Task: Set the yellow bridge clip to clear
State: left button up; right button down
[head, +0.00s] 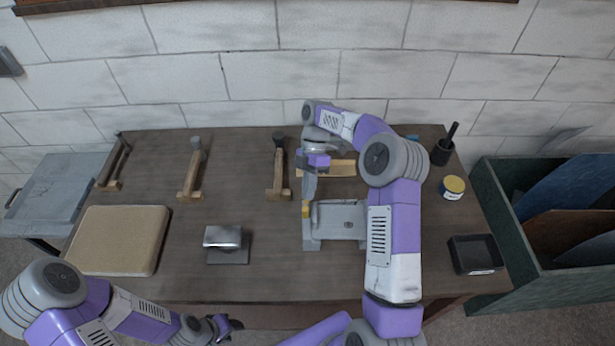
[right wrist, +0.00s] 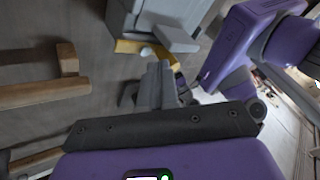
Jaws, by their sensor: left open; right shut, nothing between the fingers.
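The yellow bridge clip (head: 306,209) is a small yellow piece at the left end of a grey fixture (head: 338,220) on the bench. In the right wrist view a yellow strip (right wrist: 130,46) shows along the edge of the grey block (right wrist: 165,20). My right gripper (head: 307,197) is shut and empty, pointing down close to the clip. Its fingers (right wrist: 158,80) end near the yellow strip; I cannot tell whether they touch it. My left gripper (head: 228,325) is open and empty in front of the bench's front edge. The clip's exact setting is too small to tell.
A tan pad (head: 118,240) lies left and a metal block (head: 225,238) left of the fixture. A yellow-lidded jar (head: 452,188), a dark cup (head: 442,152) and a black tray (head: 475,254) are at right.

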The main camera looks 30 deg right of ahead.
jog(key=shift+w+a+v, duration=0.1)
jog(key=shift+a+v, duration=0.1)
jog(key=shift+v, duration=1.05)
jog(key=shift+w+a+v, duration=0.15)
jog(key=shift+v, duration=1.15)
jog(key=shift+p, duration=0.3)
